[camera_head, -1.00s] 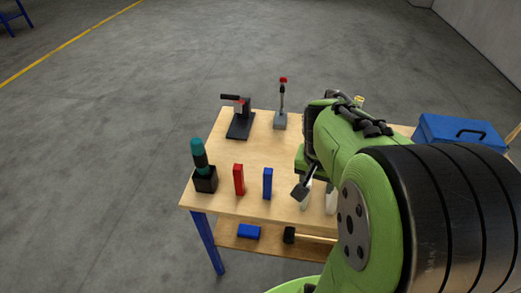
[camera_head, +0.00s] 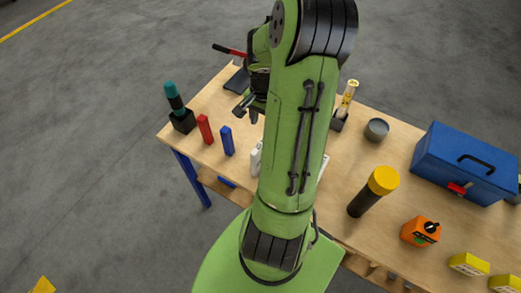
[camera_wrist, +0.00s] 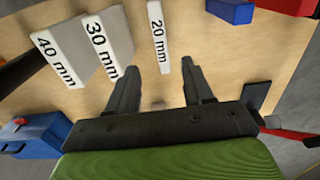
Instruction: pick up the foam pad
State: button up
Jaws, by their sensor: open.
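No object is labelled as a foam pad; the white upright pads are the likeliest match. In the wrist view they are printed 20 mm (camera_wrist: 158,36), 30 mm (camera_wrist: 107,42) and 40 mm (camera_wrist: 62,56). In the head view one white pad (camera_head: 256,161) shows beside my arm; the others are mostly hidden behind it. My gripper (camera_head: 245,110) is over the table's left part, beyond the pads. In the wrist view my gripper (camera_wrist: 158,65) is open and empty, with the 20 mm pad ahead of its fingertips and apart from them.
A red block (camera_head: 204,129) and a blue block (camera_head: 227,141) stand left of the pads. A teal-handled tool (camera_head: 172,96) stands in a black holder. A blue toolbox (camera_head: 465,165), yellow-capped cylinder (camera_head: 372,190), orange device (camera_head: 420,232) and grey cup (camera_head: 377,129) occupy the right side.

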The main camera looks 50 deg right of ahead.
aim_at(255, 154)
notch_tip(255, 154, down, 15)
jog(key=shift+w+a, duration=0.1)
jog(key=shift+a, duration=0.1)
grip_shut()
dwell(0.3)
